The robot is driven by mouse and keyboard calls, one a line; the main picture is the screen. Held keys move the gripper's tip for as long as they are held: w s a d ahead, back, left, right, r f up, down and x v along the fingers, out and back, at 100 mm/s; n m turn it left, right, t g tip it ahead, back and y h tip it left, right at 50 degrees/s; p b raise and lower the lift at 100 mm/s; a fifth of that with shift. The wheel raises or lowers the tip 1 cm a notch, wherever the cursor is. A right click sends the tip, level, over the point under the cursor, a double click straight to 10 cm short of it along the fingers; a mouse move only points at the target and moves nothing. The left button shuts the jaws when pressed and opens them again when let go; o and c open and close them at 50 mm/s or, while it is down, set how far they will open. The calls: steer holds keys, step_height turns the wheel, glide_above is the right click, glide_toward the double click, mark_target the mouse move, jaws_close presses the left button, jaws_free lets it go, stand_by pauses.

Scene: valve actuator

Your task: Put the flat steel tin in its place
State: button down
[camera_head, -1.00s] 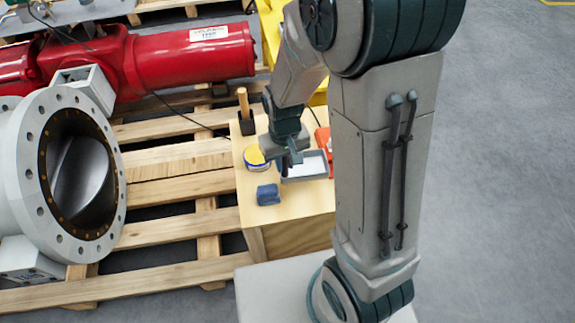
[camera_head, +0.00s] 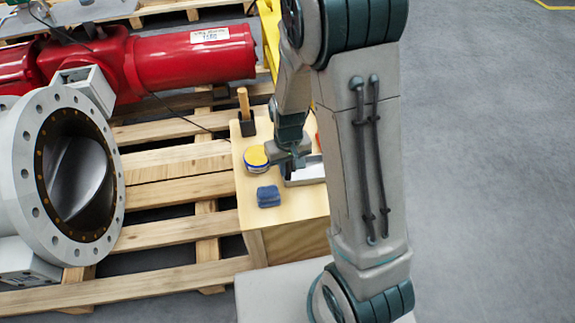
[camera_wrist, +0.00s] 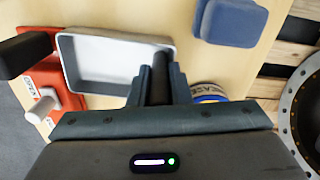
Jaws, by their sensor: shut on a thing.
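My gripper (camera_wrist: 160,88) is shut on a narrow dark thing (camera_wrist: 160,72), seen nearly edge-on between its fingers. It fits the flat steel tin held on edge, but its face is hidden. In the head view my gripper (camera_head: 292,168) is low over the wooden bench, at the near left end of a grey tray. The tray (camera_wrist: 70,72) has a pale, empty-looking floor. The held thing is at the tray's right end in the wrist view; I cannot tell whether it touches the tray.
A yellow-lidded round tin (camera_head: 256,157) stands close left of my gripper. A wooden-handled tool (camera_head: 244,103) stands in a dark block. Bare bench top (camera_head: 300,210) lies in front.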

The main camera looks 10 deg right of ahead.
steer(key=c, duration=1.3)
jaws_free()
steer(key=shift+c, duration=0.2)
step_height(320, 180, up, 12)
steer(key=p, duration=0.3)
steer(key=shift+f, duration=0.25)
steer(key=shift+s+d+r, duration=0.1)
steer(key=shift+r, duration=0.5)
steer(key=s+d+r+m+t, duration=0.1)
steer(key=s+d+r+m, duration=0.1)
steer(key=s+d+r, duration=0.3)
steer(key=s+r, duration=0.4)
steer(key=s, duration=0.3)
steer(key=shift+r+t, duration=0.2)
steer(key=shift+t, duration=0.1)
steer(key=shift+s+r, duration=0.1)
steer(key=shift+s, duration=0.35)
steer(key=shift+c, duration=0.3)
